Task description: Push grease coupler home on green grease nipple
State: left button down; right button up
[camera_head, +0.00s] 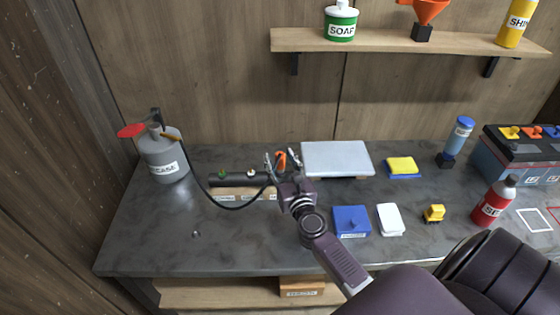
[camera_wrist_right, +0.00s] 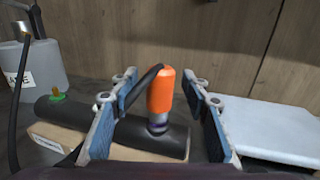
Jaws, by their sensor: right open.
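The grease coupler (camera_wrist_right: 160,92) is an orange grip with a metal nose, upright over the right part of a dark bar (camera_wrist_right: 60,110). A purple ring shows at its foot; I cannot tell whether it is seated there. The coupler also shows in the head view (camera_head: 281,159). My right gripper (camera_head: 282,163) is open, with its fingers on either side of the coupler and gaps between. The green grease nipple (camera_wrist_right: 57,97) stands bare on the bar's left part, and also shows in the head view (camera_head: 222,174). A white nipple (camera_head: 250,173) stands between them. My left gripper is out of view.
A black hose (camera_head: 226,207) runs from the grey grease can (camera_head: 163,155) to the coupler. The bar rests on a labelled wooden block (camera_wrist_right: 50,137). A pale slab (camera_head: 337,157) stands close right of the gripper. The bench's front left is mostly clear.

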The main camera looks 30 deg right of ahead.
jog(key=shift+s, duration=0.1)
jog(key=shift+c, duration=0.7)
grip_shut()
jog(key=shift+r, duration=0.1)
